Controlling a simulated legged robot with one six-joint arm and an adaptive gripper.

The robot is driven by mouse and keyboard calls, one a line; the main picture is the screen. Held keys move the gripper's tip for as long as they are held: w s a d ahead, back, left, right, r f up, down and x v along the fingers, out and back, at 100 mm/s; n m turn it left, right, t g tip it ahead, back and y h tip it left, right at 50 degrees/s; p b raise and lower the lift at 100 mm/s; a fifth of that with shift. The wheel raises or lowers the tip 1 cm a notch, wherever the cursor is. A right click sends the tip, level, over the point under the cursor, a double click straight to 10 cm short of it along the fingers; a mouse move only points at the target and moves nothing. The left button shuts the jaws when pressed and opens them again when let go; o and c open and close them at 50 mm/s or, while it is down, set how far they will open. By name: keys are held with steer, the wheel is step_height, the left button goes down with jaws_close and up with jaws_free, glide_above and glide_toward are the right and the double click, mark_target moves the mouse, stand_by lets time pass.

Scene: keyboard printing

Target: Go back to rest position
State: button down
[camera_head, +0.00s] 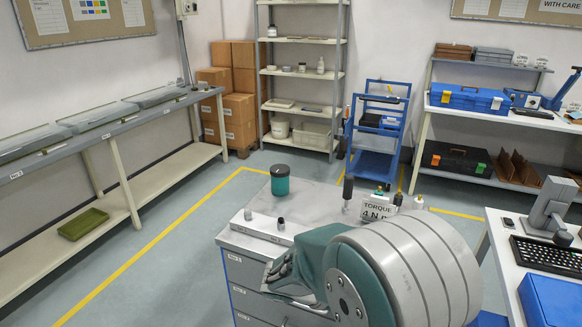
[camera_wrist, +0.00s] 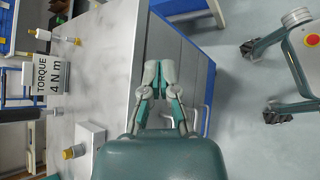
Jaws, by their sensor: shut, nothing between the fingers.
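My gripper (camera_wrist: 160,72) is shut and empty in the wrist view, its two fingertips together. It is over the edge of the grey-topped drawer cabinet (camera_wrist: 99,75), with the drawer fronts beyond the fingers. In the head view, my teal and grey arm is folded large in the foreground. It covers the right part of the cabinet (camera_head: 232,241), and the gripper is partly hidden beside the cabinet's front edge. A black keyboard (camera_head: 545,256) lies on the white desk at the right, apart from the arm.
The cabinet top holds a teal canister (camera_head: 280,179), a torque sign (camera_head: 376,211) and small bottles. A blue cart (camera_head: 376,140) and a steel shelf (camera_head: 302,105) stand behind. A long bench (camera_head: 95,130) runs along the left wall. Floor between bench and cabinet (camera_head: 160,245) is clear.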

steer(key=s+d+r+m+t+y, duration=0.1)
steer(key=s+r+m+t+y, duration=0.2)
steer(key=s+r+m+y, duration=0.8)
steer(key=s+r+m, duration=0.1)
steer(key=s+r, duration=0.2)
steer(key=s, duration=0.3)
steer(key=shift+s+d+r+t, duration=0.2)
steer(key=shift+s+r+t, duration=0.1)
steer(key=shift+s+t, duration=0.1)
